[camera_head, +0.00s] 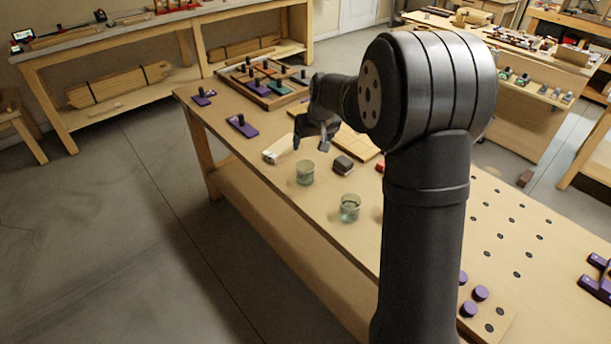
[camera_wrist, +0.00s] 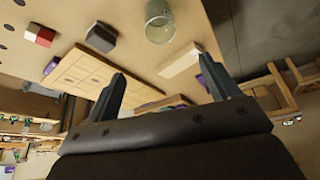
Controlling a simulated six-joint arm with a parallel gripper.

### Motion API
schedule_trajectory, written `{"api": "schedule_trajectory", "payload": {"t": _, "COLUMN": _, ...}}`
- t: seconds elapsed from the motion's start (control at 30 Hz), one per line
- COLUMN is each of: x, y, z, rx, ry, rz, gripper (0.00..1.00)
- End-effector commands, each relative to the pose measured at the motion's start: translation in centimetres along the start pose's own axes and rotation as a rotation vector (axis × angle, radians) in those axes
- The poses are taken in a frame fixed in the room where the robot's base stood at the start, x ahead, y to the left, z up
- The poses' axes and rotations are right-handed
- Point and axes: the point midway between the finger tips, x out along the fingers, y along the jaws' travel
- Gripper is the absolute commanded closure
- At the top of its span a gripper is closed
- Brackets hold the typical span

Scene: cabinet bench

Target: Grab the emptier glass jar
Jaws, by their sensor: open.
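Two clear, greenish glass jars stand upright on the wooden bench in the head view. The farther jar (camera_head: 305,173) is left of the nearer jar (camera_head: 349,208). Each seems to have something low inside, but I cannot tell clearly which is emptier. One jar (camera_wrist: 160,24) shows at the top of the wrist view, cut by the frame edge. My gripper (camera_head: 311,141) is above the bench, just beyond the farther jar and apart from it. In the wrist view my gripper (camera_wrist: 164,82) has its fingers spread wide, with nothing held between them.
A dark block (camera_head: 343,165) is right of the farther jar, and a pale block (camera_head: 278,149) lies behind it. A wooden board (camera_head: 357,147) lies beyond. A pegged tray (camera_head: 265,97) and purple pieces are at the far end. The bench's left edge runs close to the jars.

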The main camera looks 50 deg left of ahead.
Motion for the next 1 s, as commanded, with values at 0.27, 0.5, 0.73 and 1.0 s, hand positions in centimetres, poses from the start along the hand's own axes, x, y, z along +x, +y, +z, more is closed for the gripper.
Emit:
{"api": "schedule_trajectory", "payload": {"t": 0.27, "x": 2.8, "y": 0.0, "z": 0.1, "rx": -0.004, "ry": -0.020, "rz": -0.006, "gripper": 0.20}}
{"api": "schedule_trajectory", "payload": {"t": 0.5, "x": 7.9, "y": 0.0, "z": 0.2, "rx": -0.003, "ry": -0.020, "rz": -0.006, "gripper": 0.20}}
{"api": "schedule_trajectory", "payload": {"t": 0.73, "x": 11.2, "y": -0.1, "z": 0.2, "rx": -0.003, "ry": -0.018, "rz": -0.005, "gripper": 0.20}}
{"api": "schedule_trajectory", "payload": {"t": 1.0, "x": 12.7, "y": -0.1, "z": 0.4, "rx": -0.003, "ry": -0.017, "rz": -0.005, "gripper": 0.20}}
